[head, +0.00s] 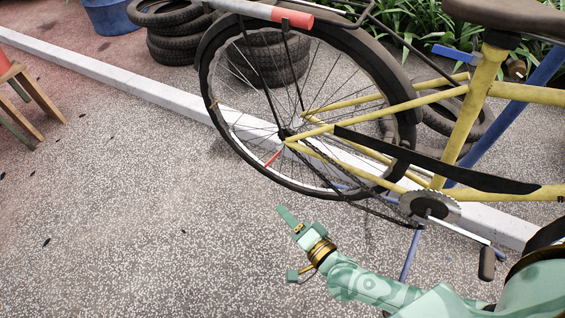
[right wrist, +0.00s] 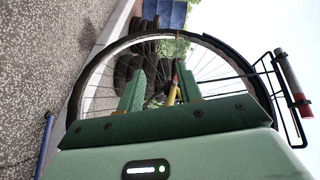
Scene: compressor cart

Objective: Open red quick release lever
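The red quick release lever (head: 272,158) is at the hub of the bicycle's rear wheel, angled down and left from the axle. The yellow bicycle frame (head: 385,108) meets the hub there. My right gripper (head: 284,245) is below the wheel in the head view, apart from the lever, its fingers spread and empty. In the right wrist view, the two fingers (right wrist: 160,88) stand apart with the hub area and a yellow frame tube (right wrist: 173,93) showing between them. I cannot clearly make out the lever there. My left gripper is not in view.
The rear wheel (head: 208,88) and its spokes surround the hub. The pedal (head: 487,263) and chainring (head: 430,207) are right of my gripper. Stacked tyres (head: 170,48), a curb (head: 130,82) and a wooden stool (head: 38,95) stand farther off.

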